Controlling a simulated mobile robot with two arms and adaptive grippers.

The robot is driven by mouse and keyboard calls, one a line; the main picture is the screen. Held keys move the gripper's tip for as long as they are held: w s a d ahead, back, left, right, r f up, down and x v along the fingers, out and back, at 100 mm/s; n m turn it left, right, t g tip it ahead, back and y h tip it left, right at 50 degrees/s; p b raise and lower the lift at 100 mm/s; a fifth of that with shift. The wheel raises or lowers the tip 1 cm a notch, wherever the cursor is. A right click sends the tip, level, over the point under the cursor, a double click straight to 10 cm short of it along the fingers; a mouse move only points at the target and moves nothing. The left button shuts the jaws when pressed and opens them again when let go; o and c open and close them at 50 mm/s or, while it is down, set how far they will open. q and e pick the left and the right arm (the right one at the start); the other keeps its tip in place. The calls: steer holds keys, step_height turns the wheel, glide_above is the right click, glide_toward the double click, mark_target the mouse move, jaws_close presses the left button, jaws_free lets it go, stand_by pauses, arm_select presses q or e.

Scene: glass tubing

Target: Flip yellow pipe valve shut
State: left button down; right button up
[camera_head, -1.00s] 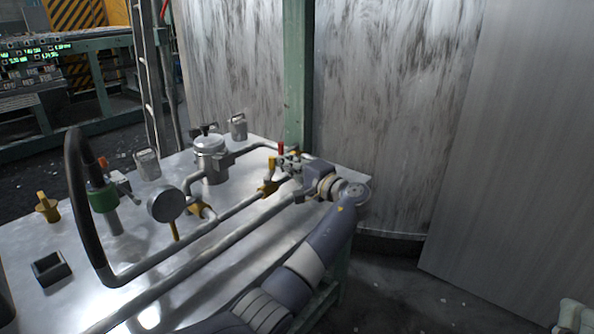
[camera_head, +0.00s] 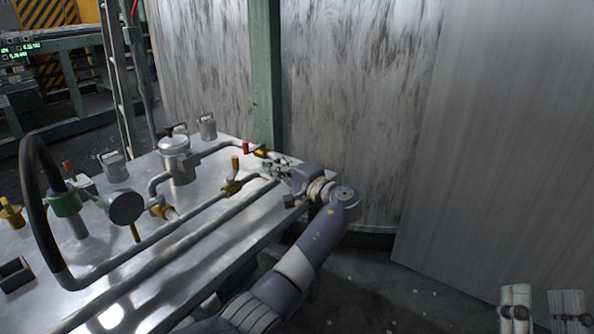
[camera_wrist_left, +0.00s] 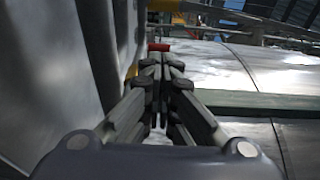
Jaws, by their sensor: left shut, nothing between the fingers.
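The metal bench carries grey pipes with several yellow valves. One yellow valve (camera_head: 231,187) sits on the middle pipe with its handle standing upright. Another yellow valve (camera_head: 159,211) is by the round gauge, its handle pointing down. A yellow piece (camera_head: 260,154) beside a red handle (camera_head: 245,147) is near the bench's far edge, partly hidden by my gripper. My left gripper (camera_head: 270,168) is shut and empty, to the right of the upright handle and apart from it. In the left wrist view its fingers (camera_wrist_left: 163,60) are together, with the red handle (camera_wrist_left: 158,47) beyond. My right gripper (camera_head: 542,300) is open and empty at bottom right.
A silver pot (camera_head: 175,160), a gauge (camera_head: 125,207) and a black hose (camera_head: 32,200) stand on the bench (camera_head: 190,285). A green post (camera_head: 265,80) and a large metal tank (camera_head: 345,100) rise behind. The floor to the right is clear.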

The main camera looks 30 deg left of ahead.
arm_select(q)
steer(key=v, duration=0.2)
steer(key=w+v, duration=0.1)
steer(key=v, duration=0.1)
steer(key=shift+s+d+r+p, duration=0.1)
steer(key=shift+s+d+p, duration=0.05)
steer(key=shift+d+p, duration=0.3)
steer(key=shift+v, duration=0.85)
arm_select(e)
steer(key=w+f+g, duration=0.1)
steer(key=f+g+h, duration=0.1)
steer(key=f, duration=0.1)
steer(key=w+f+g, duration=0.1)
steer(key=f, duration=0.1)
steer(key=shift+w+d, duration=0.1)
steer(key=shift+w, duration=0.25)
